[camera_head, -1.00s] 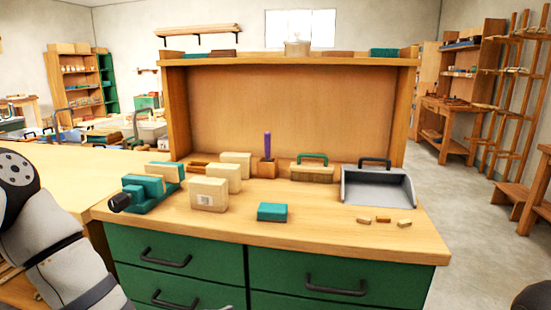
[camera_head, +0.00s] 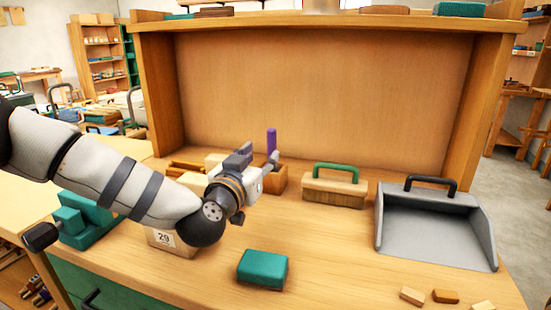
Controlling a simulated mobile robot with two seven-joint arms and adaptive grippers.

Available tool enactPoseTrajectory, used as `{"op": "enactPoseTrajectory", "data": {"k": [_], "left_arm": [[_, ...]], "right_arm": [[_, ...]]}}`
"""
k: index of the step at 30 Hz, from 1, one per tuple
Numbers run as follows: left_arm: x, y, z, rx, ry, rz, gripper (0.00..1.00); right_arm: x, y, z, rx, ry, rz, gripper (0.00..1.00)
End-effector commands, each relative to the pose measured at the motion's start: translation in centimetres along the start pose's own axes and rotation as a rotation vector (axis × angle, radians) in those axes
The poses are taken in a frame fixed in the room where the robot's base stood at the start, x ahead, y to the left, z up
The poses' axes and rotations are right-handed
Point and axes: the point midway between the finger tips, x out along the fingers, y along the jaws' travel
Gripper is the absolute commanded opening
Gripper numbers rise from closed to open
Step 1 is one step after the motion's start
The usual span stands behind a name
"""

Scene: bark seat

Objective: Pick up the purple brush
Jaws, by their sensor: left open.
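The purple brush (camera_head: 271,142) stands upright in a small wooden holder (camera_head: 274,179) on the bench, near the back panel. Only its purple upper part shows; the lower part is hidden in the holder. My left gripper (camera_head: 274,160) reaches in from the left, its fingers at or just in front of the lower visible part of the brush. It is open. I cannot tell whether the brush lies between the fingers or behind them. My left arm hides part of the wooden blocks behind it. My right gripper is not in view.
A wooden brush with a green handle (camera_head: 335,187) and a grey dustpan (camera_head: 432,232) stand to the right. A teal block (camera_head: 263,269) lies in front, and small wood pieces (camera_head: 445,296) at the front right. A teal vise (camera_head: 84,219) sits at the left.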

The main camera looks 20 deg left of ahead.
Motion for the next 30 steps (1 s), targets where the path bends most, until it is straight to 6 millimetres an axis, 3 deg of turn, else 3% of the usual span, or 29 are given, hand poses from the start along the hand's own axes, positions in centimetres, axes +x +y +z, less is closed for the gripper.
{"op": "enactPoseTrajectory", "data": {"k": [1, 13, 21, 27, 30], "left_arm": [[1.1, -0.1, 0.8, -0.001, -0.009, -0.003, 0.41], [7.5, 0.0, 0.4, -0.001, -0.008, -0.001, 0.41], [8.2, 0.0, -0.1, -0.001, -0.004, 0.0, 0.41], [8.2, 0.0, -0.1, -0.001, -0.004, 0.0, 0.0], [8.2, 0.0, -0.1, -0.001, -0.004, 0.0, 0.0]], "right_arm": [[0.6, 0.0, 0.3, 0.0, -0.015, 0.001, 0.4], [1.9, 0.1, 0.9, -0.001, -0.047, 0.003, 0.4], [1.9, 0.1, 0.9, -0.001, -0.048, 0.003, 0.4], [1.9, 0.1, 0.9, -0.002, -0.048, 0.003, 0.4], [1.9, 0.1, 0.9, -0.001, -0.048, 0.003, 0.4]]}}
